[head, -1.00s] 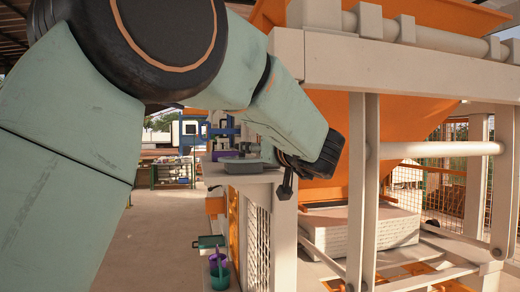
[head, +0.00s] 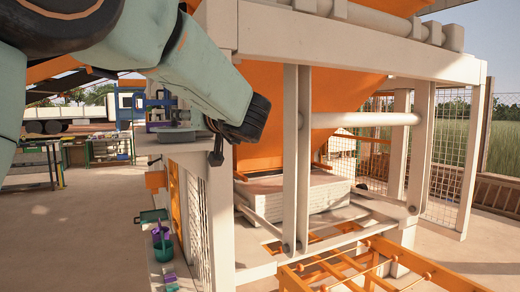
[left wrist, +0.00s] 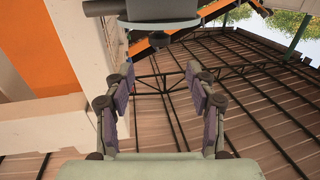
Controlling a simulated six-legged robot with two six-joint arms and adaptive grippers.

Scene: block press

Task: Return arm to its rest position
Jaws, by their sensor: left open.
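My left arm comes in from the left in the head view and reaches across the upper left toward the press (head: 340,45). Its far end is close in front of the press's left post, and I cannot tell whether they touch. My left gripper (left wrist: 160,95) shows in the left wrist view with its fingers spread wide and nothing between them. Behind the fingers is the brown ribbed roof (left wrist: 255,90). My left gripper's fingers cannot be made out in the head view. My right gripper is in neither view.
A grey tray (head: 178,136) lies on the ledge left of the press, with a blue device (head: 160,105) behind it. Green and purple containers (head: 162,245) stand lower down. Orange rails (head: 375,262) run out at the front. The floor at left (head: 75,215) is open.

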